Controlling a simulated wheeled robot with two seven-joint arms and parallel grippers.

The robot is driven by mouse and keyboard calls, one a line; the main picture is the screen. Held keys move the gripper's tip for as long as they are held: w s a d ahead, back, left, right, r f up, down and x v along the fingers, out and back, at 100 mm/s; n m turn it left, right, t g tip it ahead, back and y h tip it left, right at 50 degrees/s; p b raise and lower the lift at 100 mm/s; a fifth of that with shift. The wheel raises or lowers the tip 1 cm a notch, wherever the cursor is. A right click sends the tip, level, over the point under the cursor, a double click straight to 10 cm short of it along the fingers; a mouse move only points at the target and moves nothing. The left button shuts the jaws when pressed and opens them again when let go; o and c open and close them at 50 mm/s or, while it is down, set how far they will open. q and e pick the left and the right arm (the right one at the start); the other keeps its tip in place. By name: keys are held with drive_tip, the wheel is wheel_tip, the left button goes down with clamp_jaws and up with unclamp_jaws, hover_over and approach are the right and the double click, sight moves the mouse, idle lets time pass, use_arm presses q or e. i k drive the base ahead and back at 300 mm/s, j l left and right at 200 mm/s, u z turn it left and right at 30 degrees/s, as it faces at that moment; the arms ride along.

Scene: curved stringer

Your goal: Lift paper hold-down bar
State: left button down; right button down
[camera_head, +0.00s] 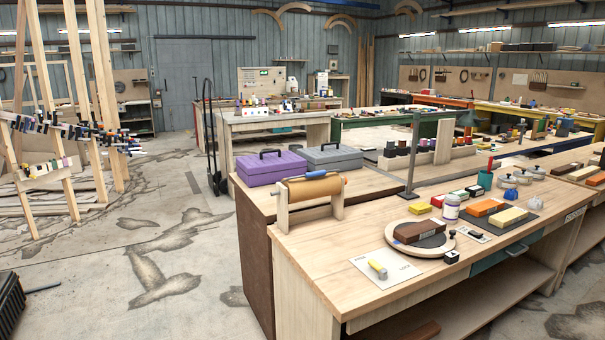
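A roll of brown paper (315,188) sits in a wooden holder (281,208) at the left end of the near workbench. A bar with a blue grip (322,174) lies along the top of the roll and appears to rest on it; this looks like the paper hold-down bar. The bar's full ends are too small to make out. Neither of my grippers is in view.
A purple toolbox (271,168) and a grey toolbox (328,158) stand just behind the roll. A dark post (412,160) rises to its right. A round board with a brown block (419,232) and a white card (386,270) lie farther right. Bare wood lies before the holder.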

sight(313, 174)
drive_tip(key=i+l, duration=0.2)
drive_tip(key=i, duration=0.2)
drive_tip(key=i+l+z, duration=0.1)
drive_tip(key=i+l, duration=0.15)
drive_tip(key=i, duration=0.15)
drive_tip(key=i+l, duration=0.2)
drive_tip(key=i, duration=0.2)
